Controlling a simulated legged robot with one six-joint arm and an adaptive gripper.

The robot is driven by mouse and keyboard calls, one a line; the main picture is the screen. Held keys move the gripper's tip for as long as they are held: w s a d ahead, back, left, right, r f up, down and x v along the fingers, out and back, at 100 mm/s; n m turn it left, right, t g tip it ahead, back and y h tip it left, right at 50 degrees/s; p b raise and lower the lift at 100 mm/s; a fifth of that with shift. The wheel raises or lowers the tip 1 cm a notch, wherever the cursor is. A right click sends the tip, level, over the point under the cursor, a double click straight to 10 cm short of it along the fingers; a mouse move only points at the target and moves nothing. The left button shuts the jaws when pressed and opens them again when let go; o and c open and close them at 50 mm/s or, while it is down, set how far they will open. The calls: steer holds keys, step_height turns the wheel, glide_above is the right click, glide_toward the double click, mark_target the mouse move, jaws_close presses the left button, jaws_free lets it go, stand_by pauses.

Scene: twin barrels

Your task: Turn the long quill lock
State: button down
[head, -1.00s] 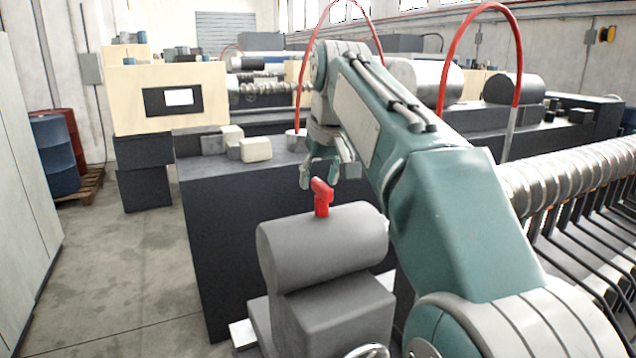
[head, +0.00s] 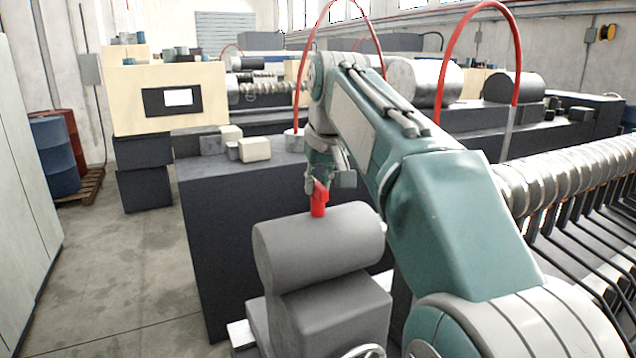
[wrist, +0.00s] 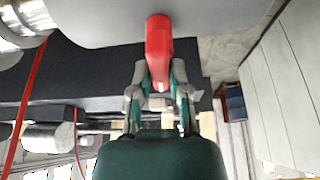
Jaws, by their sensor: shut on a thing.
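The quill lock is a red lever (head: 319,197) standing upright on top of a grey cylindrical barrel (head: 322,245). My gripper (head: 328,183) is at the upper part of the lever in the head view. In the wrist view the red lever (wrist: 159,50) runs down from the barrel (wrist: 100,22) to between the two fingers of my gripper (wrist: 159,88). The fingers are shut on its end. The inner contact faces are partly hidden by the lever and fingers.
A dark machine bed (head: 225,235) stands behind the barrel, with pale blocks (head: 255,149) on top. A coiled metal shaft (head: 570,170) and red hoses (head: 515,50) lie to the right. Open floor (head: 120,260) is at the left.

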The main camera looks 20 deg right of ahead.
steer(key=m, duration=0.2)
steer(key=m+h, duration=0.1)
steer(key=m, duration=0.1)
steer(key=shift+a+h, duration=0.15)
steer(key=shift+h, duration=0.15)
steer(key=m+g+h, duration=0.1)
steer(key=m, duration=0.3)
steer(key=shift+f+m, duration=0.1)
steer(key=shift+m, duration=0.2)
steer(key=m, duration=0.2)
steer(key=m+g+h, duration=0.1)
steer(key=m, duration=0.1)
steer(key=shift+w+h, duration=0.1)
steer(key=shift+h, duration=0.2)
steer(key=shift+m+g+h, duration=0.3)
steer(key=shift+m+g, duration=0.5)
steer(key=shift+m, duration=1.3)
steer(key=c, duration=0.6)
jaws_free()
steer(key=shift+a, duration=0.15)
